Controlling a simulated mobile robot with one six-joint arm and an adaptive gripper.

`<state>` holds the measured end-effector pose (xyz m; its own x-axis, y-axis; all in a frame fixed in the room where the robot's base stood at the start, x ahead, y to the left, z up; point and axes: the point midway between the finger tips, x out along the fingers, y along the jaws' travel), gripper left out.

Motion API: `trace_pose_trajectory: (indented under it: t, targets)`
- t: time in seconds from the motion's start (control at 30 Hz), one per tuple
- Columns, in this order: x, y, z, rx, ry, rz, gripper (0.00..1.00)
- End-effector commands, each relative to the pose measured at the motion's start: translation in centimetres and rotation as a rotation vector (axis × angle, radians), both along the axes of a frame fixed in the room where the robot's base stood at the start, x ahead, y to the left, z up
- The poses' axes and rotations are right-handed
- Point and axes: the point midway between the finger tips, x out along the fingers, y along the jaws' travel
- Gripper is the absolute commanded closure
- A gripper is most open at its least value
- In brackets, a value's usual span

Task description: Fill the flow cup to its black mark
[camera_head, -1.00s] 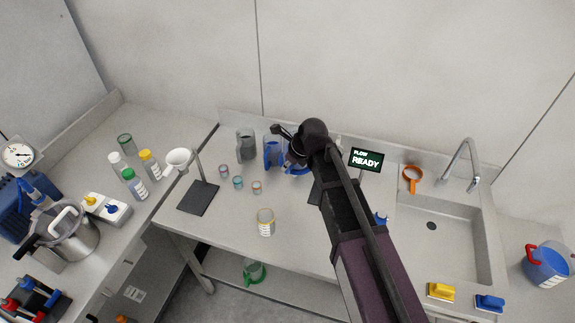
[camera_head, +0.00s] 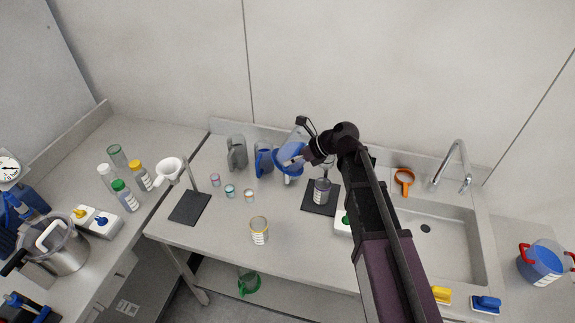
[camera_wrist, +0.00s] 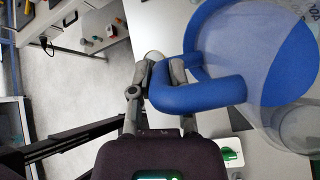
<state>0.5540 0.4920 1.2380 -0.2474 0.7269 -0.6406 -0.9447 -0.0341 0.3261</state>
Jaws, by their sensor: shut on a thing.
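My gripper (camera_head: 309,157) is shut on the blue handle of a clear jug (camera_head: 292,152), above the back of the counter. In the wrist view the fingers close around the blue handle (camera_wrist: 195,95); the clear jug body (camera_wrist: 240,40) fills the right side and looks tilted. I cannot tell its liquid level. A labelled clear vessel (camera_head: 322,191) stands on a dark base (camera_head: 309,207) just right of and below the jug. A white funnel-shaped cup (camera_head: 170,168) sits on a stand at the left. I cannot be sure which is the flow cup, and no black mark is readable.
A blue jug (camera_head: 263,160) and a grey jug (camera_head: 237,154) stand left of my gripper. Three small cups (camera_head: 230,191) and a yellow-rimmed beaker (camera_head: 259,230) are on the counter. The sink (camera_head: 440,238) is at right. The front middle counter is mostly clear.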

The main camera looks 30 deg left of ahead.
Motion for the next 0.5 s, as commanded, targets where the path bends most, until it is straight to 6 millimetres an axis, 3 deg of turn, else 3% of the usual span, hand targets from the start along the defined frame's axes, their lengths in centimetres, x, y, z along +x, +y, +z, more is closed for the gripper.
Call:
trace_pose_trajectory:
  t: [0.5]
  targets:
    - [1.4, -1.6, 0.7, 0.204, 0.164, -0.001, 1.00]
